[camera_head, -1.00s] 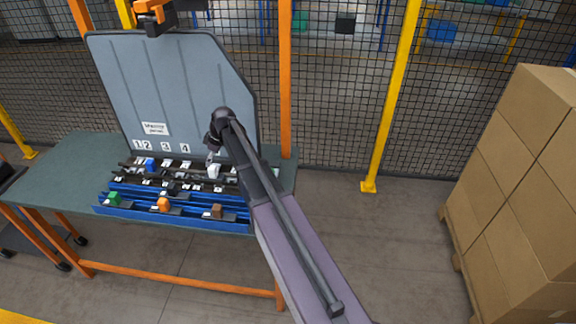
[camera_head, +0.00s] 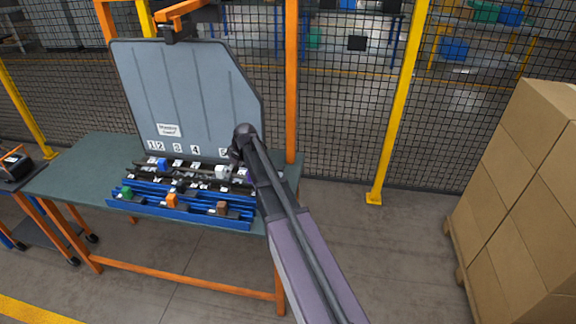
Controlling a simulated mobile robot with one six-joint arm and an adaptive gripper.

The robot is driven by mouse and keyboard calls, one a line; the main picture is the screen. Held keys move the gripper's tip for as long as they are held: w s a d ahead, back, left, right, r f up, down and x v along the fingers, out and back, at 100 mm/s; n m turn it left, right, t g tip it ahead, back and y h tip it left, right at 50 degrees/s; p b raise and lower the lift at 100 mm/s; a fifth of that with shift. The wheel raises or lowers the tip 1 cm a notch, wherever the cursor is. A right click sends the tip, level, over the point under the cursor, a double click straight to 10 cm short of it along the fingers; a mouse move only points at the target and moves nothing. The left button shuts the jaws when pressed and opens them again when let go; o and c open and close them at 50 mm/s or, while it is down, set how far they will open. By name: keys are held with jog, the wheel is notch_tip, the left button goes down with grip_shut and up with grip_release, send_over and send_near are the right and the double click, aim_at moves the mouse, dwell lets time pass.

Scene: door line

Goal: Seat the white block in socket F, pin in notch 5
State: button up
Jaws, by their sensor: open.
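A small white block (camera_head: 222,172) stands in the rear rows of the blue rack (camera_head: 150,209) on the green table, right of the blue block. Whether it sits in a socket, and which way its pin points, is too small to tell. My gripper (camera_head: 237,158) is at the end of my arm, just right of and above the white block, apart from it as far as I can see. It is open and its fingers are partly hidden by my wrist. Socket F and notch 5 cannot be made out.
A blue block (camera_head: 162,164), green block (camera_head: 127,192), orange block (camera_head: 172,200) and brown block (camera_head: 222,208) stand in the rack. A grey panel (camera_head: 185,95) with number labels rises behind. Stacked cartons (camera_head: 515,190) stand right; the table's left is clear.

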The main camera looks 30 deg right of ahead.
jog(key=s+d+m+g+h+b, duration=0.1)
jog(key=d+m+h, duration=0.2)
jog(key=d+m, duration=0.7)
jog(key=s+d+f+m+g+h, duration=0.1)
jog(key=d+m+h, duration=0.3)
jog(key=d+m, duration=0.6)
jog(key=shift+s+f+m+g+b, duration=0.35)
jog(key=shift+s+m+g, duration=0.2)
jog(key=shift+m, duration=1.15)
jog(key=shift+a, duration=0.1)
dwell(0.9)
